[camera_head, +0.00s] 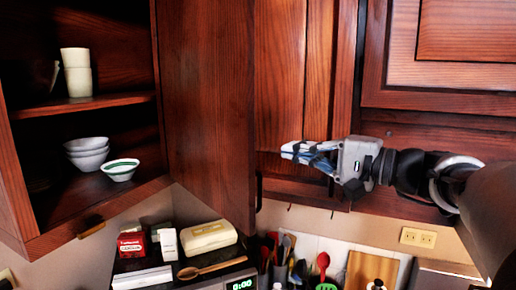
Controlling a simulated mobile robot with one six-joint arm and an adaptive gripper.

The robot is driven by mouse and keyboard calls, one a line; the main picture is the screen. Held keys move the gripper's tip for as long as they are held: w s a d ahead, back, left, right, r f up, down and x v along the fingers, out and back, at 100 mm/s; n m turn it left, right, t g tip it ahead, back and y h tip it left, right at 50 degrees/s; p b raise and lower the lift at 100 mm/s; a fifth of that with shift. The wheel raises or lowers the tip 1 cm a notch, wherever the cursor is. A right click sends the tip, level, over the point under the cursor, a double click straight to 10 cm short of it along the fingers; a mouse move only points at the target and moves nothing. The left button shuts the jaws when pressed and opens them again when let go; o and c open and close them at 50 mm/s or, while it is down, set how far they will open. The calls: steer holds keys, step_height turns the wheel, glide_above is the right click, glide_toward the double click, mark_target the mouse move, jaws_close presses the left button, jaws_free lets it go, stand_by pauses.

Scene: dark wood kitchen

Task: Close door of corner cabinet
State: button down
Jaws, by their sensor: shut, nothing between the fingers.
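The corner cabinet (82,103) is open at the left, with its shelves showing. Its dark reddish wood door (209,95) stands swung out to the right of the opening. A dark handle (259,192) shows at the door's lower right edge. My gripper (288,151) reaches in from the right and points left. It is shut and empty, to the right of the door's edge and above the handle's height. I cannot tell whether its fingertips touch anything.
Stacked cups (77,73) and bowls (88,153) stand on the cabinet shelves. Below are boxes, a bread bin (208,237), a wooden spoon (212,267) and several utensils in holders. Closed cabinet doors (465,45) fill the upper right.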

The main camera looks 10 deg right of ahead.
steer(key=a, duration=0.2)
steer(key=w+a+p, duration=0.1)
steer(key=a, duration=0.2)
steer(key=w+a, duration=0.1)
steer(key=a, duration=0.1)
steer(key=shift+w+a, duration=0.15)
steer(key=shift+a, duration=0.15)
steer(key=shift+w, duration=0.1)
steer(key=shift+a, duration=0.1)
